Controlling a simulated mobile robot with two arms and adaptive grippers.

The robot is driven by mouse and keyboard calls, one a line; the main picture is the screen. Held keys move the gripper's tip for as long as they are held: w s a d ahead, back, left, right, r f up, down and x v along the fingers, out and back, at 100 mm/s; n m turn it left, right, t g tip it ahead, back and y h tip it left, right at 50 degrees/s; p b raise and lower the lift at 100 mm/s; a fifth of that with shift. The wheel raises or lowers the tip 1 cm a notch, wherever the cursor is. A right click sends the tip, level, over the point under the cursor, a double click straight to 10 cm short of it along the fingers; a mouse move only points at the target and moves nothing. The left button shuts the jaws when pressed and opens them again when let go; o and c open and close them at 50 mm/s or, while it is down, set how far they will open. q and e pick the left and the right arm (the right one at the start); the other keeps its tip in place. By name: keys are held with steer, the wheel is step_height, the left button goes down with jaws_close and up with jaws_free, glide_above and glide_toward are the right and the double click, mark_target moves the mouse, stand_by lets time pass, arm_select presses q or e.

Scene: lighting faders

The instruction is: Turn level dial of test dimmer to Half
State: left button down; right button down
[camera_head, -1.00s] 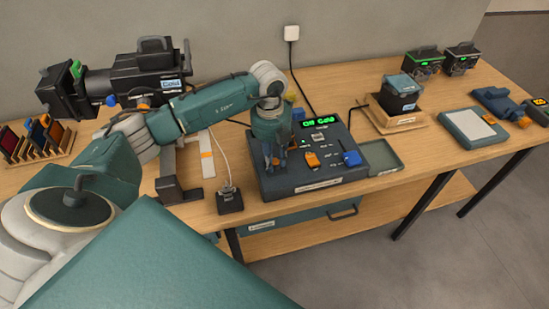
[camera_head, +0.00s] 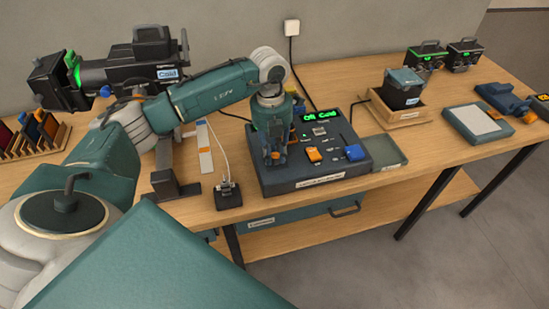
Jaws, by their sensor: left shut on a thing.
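The dark test dimmer console (camera_head: 340,167) stands on the wooden table in the middle of the head view. Its green display reads something like "Off Cold". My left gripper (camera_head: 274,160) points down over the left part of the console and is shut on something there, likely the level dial. The dial itself is hidden by the fingers, so its setting cannot be read. An orange control (camera_head: 314,154) and a blue control (camera_head: 354,152) show to the right of the gripper. My right gripper is not in view.
A stage light (camera_head: 110,72) labelled "Cold" stands at the back left. A small black cable box (camera_head: 228,195) sits just left of the console. A shallow green tray (camera_head: 388,152) lies to its right, with a black box in a wooden tray (camera_head: 402,115) behind.

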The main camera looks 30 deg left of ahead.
arm_select(q)
steer(key=m+b, duration=0.2)
steer(key=m, duration=0.1)
steer(key=shift+w+r+m+b, duration=0.1)
steer(key=shift+w+m+b, duration=0.2)
steer(key=shift+w, duration=0.1)
steer(key=m+b, duration=0.2)
steer(key=m, duration=0.1)
steer(key=shift+m, duration=0.3)
steer(key=m+b, duration=0.2)
steer(key=m, duration=0.2)
steer(key=shift+d+r, duration=0.1)
steer(key=shift+m+b, duration=0.4)
steer(key=shift+m, duration=0.5)
steer(key=shift+d+r+m, duration=0.1)
steer(key=shift+m, duration=0.2)
steer(key=c, duration=1.7)
jaws_free()
steer(key=shift+o, duration=0.9)
steer(key=shift+d, duration=0.15)
steer(key=shift+s, duration=0.1)
